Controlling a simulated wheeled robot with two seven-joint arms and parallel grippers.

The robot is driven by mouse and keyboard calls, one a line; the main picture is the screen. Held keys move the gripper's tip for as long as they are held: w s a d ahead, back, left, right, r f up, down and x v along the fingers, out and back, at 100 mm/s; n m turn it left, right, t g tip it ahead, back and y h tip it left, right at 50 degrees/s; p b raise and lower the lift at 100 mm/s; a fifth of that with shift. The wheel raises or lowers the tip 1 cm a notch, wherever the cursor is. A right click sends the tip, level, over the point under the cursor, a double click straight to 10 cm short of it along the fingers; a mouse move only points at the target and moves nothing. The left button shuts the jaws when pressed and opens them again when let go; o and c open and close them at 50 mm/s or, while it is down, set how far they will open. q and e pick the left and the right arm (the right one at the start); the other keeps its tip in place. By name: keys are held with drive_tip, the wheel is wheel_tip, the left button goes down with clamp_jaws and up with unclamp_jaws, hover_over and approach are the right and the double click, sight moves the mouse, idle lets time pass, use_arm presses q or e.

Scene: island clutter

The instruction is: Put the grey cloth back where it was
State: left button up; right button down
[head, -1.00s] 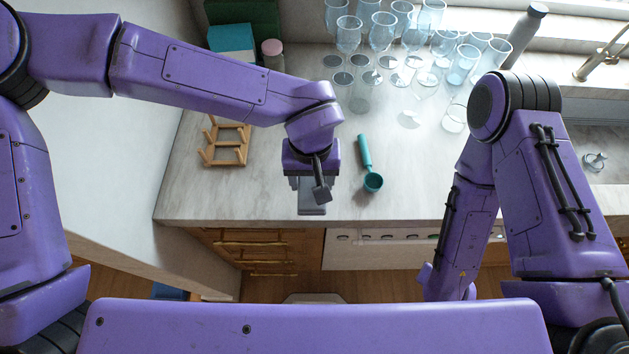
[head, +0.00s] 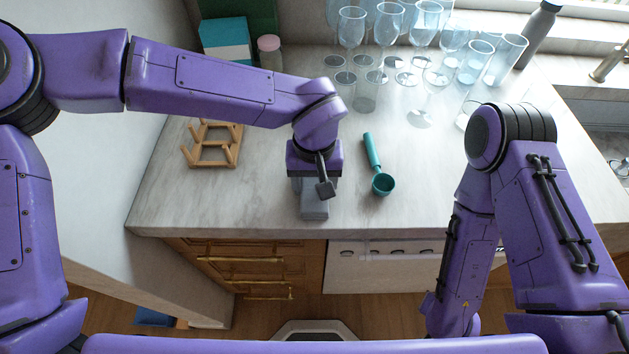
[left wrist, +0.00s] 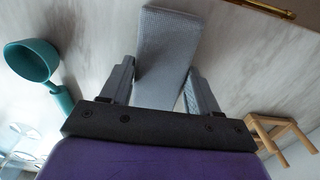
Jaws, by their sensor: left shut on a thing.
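The grey cloth (head: 315,211) is a flat, folded strip with a fine ribbed texture. In the left wrist view the cloth (left wrist: 168,40) runs out from between the two fingers, with its far end near the counter's front edge. My left gripper (head: 312,195) points down over the front part of the counter, shut on the cloth. Its fingers also show in the left wrist view (left wrist: 161,78), one on each side of the cloth. Whether the cloth touches the counter cannot be told. My right arm is folded at the right, with its gripper out of sight.
A teal scoop (head: 383,184) lies right of my left gripper. A wooden rack (head: 212,146) stands to the left. Several clear glasses (head: 388,30), a pink-lidded jar (head: 270,52) and a grey bottle (head: 540,35) stand at the back. The counter (head: 260,205) is bare around the gripper.

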use_arm(q)
drive_tip(key=o, duration=0.9)
drive_tip(key=shift+f, duration=0.1)
drive_tip(key=shift+o, duration=0.2)
wheel_tip(320, 180, up, 12)
drive_tip(key=shift+r, duration=0.25)
